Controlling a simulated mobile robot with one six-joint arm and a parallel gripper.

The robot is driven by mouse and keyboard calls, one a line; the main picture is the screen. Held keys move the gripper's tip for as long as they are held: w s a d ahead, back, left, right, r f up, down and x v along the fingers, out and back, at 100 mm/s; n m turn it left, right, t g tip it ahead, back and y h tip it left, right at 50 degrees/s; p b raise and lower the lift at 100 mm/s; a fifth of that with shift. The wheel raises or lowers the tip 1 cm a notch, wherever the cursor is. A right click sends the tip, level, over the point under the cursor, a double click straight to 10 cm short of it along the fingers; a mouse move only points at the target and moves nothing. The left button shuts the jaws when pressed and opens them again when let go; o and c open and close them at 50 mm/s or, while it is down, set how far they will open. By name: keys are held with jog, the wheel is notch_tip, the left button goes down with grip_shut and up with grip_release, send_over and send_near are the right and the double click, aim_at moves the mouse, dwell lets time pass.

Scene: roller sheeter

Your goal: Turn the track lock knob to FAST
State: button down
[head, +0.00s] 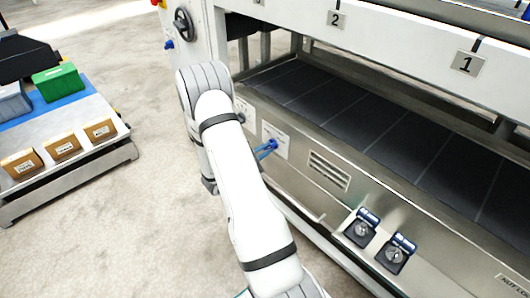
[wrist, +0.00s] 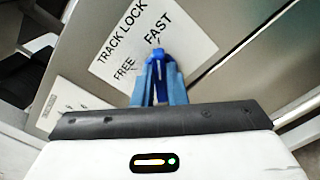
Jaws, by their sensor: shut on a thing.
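The track lock knob (wrist: 156,55) is blue and sits on a white label plate (wrist: 170,27) reading TRACK LOCK, FREE and FAST. In the wrist view FREE is printed left of the knob and FAST just above it. My gripper (wrist: 156,82) has blue fingers closed around the knob, hiding much of it. Which word the knob points to cannot be told. In the head view my gripper (head: 264,149) meets the knob (head: 274,144) at the label plate (head: 276,132) on the machine's front panel.
Two dark switch units (head: 362,228) (head: 396,253) stand on the panel at lower right. A vent (head: 329,170) lies between them and the knob. A handwheel (head: 183,24) is at the machine's left end. A cart (head: 70,165) with boxes stands left, with bare floor between.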

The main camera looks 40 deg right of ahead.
dwell(0.4)
jog(key=c, duration=1.5)
grip_release()
jog(key=shift+o, duration=0.2)
jog(key=shift+a, duration=0.15)
jog(key=a+p, duration=0.2)
jog(key=a, duration=0.5)
jog(key=shift+s+a, duration=0.3)
jog(key=shift+s, duration=0.05)
